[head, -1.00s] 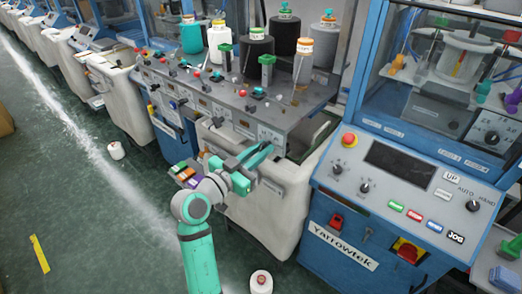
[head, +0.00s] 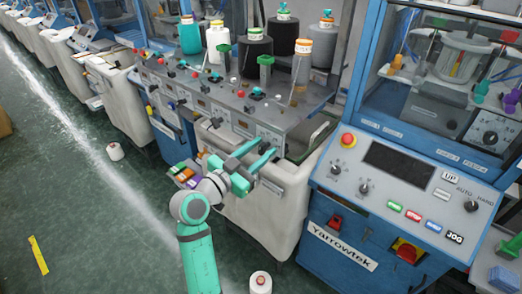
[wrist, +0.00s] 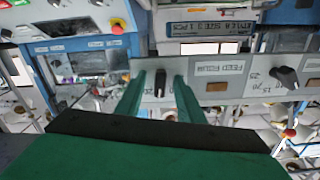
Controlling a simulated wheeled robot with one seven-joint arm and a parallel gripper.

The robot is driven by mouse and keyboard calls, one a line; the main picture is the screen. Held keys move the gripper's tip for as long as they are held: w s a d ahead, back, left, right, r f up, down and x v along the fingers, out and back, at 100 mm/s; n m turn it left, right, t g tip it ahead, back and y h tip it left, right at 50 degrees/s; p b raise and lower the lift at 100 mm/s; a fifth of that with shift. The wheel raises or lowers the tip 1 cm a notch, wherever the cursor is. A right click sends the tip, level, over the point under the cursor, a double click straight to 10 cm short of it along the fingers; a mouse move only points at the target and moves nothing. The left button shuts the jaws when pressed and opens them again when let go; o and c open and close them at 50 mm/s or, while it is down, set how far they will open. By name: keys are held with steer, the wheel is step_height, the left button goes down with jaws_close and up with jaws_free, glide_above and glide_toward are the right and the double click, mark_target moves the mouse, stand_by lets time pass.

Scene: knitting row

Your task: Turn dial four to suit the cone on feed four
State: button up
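My gripper (head: 267,150) is at the front face of the grey feed panel (head: 207,99), on its right end, in the head view. In the wrist view, my gripper (wrist: 160,76) is open, with its two green fingers on either side of a black dial (wrist: 160,84). I cannot tell whether they touch it. An upside-down label reading "FEED FOUR" (wrist: 216,70) is right of that dial. An orange-topped cone (head: 301,65) stands at the panel's right end, beside a dark cone (head: 257,56). The dial's setting is too small to read in the head view.
Another black dial (wrist: 286,77) is to the right in the wrist view. A blue control console (head: 400,180) stands close to the right of my gripper. A white bin (head: 262,215) is below the panel. A small cone (head: 261,283) lies on the floor.

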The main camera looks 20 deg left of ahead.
steer(key=shift+s, duration=0.1)
steer(key=v, duration=1)
steer(key=shift+s, duration=0.3)
steer(key=shift+a+r, duration=0.1)
steer(key=shift+a, duration=0.1)
steer(key=shift+c, duration=0.5)
